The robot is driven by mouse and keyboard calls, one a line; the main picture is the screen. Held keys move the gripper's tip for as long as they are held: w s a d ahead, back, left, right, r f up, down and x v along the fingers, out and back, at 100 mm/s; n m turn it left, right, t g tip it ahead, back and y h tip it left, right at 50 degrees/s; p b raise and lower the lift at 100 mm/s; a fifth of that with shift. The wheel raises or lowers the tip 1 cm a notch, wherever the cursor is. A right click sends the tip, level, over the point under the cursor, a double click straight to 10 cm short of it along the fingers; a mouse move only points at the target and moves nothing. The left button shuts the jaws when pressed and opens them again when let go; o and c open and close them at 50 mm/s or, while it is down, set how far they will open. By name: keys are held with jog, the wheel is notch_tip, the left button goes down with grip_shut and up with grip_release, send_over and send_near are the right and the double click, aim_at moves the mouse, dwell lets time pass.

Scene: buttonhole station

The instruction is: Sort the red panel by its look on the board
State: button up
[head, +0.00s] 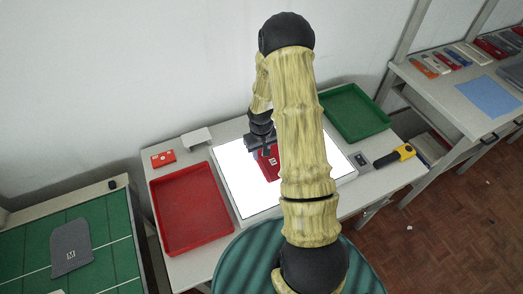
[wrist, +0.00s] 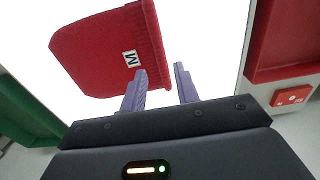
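The red panel (head: 267,166) lies on the white lit board (head: 240,193), partly hidden behind my arm in the head view. In the wrist view the red panel (wrist: 98,55) is a flat piece with rounded corners, a ribbed band along one edge and a white label marked M. My gripper (wrist: 161,82) is open at that banded edge. Its left finger overlaps the panel's corner in the picture; its right finger is apart from the panel, over bare board. I cannot tell whether the left finger touches. In the head view my gripper (head: 254,148) is over the board.
A red tray (head: 158,222) stands left of the board and a green tray (head: 380,122) at the back right. A red box (head: 163,158) and a grey stand (head: 197,138) sit behind. A yellow-black tool (head: 397,155) lies right. A grey panel (head: 71,247) lies on the green mat (head: 112,235).

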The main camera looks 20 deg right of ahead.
aim_at(261, 164)
notch_tip(261, 164, down, 4)
jog(key=shift+f+b, duration=0.1)
jog(key=shift+b, duration=0.95)
jog(key=shift+r+p, duration=0.25)
jog(key=shift+p, duration=0.5)
jog(key=shift+f, duration=0.25)
jog(key=shift+f+b, duration=0.75)
jog(key=shift+f, duration=0.3)
jog(key=c, duration=0.7)
grip_shut()
jog(key=shift+r, duration=0.15)
